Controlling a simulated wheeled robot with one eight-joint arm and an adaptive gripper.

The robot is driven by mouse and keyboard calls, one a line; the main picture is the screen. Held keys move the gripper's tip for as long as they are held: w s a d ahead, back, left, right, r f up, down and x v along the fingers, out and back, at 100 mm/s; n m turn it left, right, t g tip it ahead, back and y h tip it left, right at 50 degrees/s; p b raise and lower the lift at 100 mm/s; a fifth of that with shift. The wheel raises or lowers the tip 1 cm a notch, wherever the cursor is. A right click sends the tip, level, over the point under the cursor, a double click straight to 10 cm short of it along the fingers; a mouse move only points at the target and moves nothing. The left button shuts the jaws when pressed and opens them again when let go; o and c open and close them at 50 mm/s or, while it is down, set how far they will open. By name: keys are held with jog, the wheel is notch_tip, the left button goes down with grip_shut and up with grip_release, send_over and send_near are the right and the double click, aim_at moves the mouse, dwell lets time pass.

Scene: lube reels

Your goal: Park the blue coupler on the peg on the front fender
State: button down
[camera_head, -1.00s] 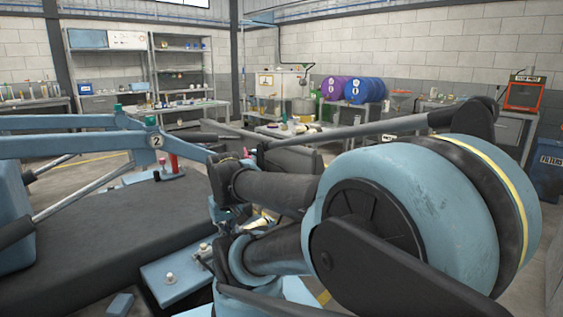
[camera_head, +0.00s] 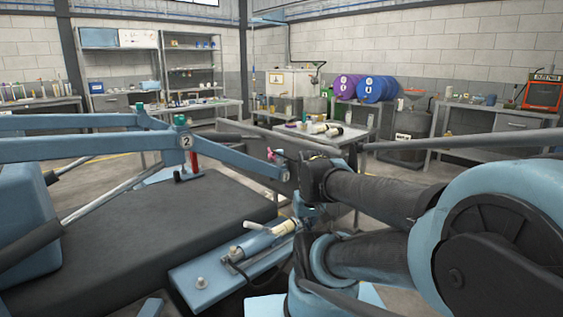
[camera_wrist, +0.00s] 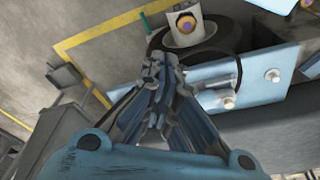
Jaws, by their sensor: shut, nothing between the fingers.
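A grey tubular fitting with a cream end (camera_head: 285,228) lies at the plate's far side. I cannot tell for certain which part is the blue coupler. My gripper (camera_wrist: 156,62) is shut and empty, pointing past the plate's left end.
Blue beams (camera_head: 90,148) cross the left of the head view above a dark fender top (camera_head: 150,220). A small table (camera_head: 345,137) with items stands behind.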

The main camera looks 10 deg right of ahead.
dwell(0.4)
jog(key=c, duration=1.9)
grip_release()
jog(key=shift+s+r, duration=0.15)
jog(key=shift+s, duration=0.1)
jog(key=o, duration=0.4)
jog(key=shift+a+r, duration=0.15)
jog(key=shift+r, duration=0.05)
jog(key=o, duration=0.4)
jog(key=w+a+r+m+y, duration=0.1)
jog(key=w+m, duration=0.1)
jog(key=w, duration=0.2)
jog(key=w+a+r+m+t+y, duration=0.1)
jog(key=w+a+m, duration=0.1)
jog(key=w, duration=0.1)
jog(key=w+a+r+m+t+y, duration=0.1)
jog(key=w+a+m+y, duration=0.1)
jog(key=w, duration=0.2)
jog(key=shift+w+a+r+m, duration=0.1)
jog(key=shift+w+r+m, duration=0.1)
jog(key=shift+w+m, duration=0.15)
jog(key=m+t+y, duration=0.5)
jog(key=m+t, duration=0.7)
jog(key=m, duration=1.2)
send_near(282, 152)
jog(key=shift+h, duration=0.3)
jog(key=shift+x, duration=5.85)
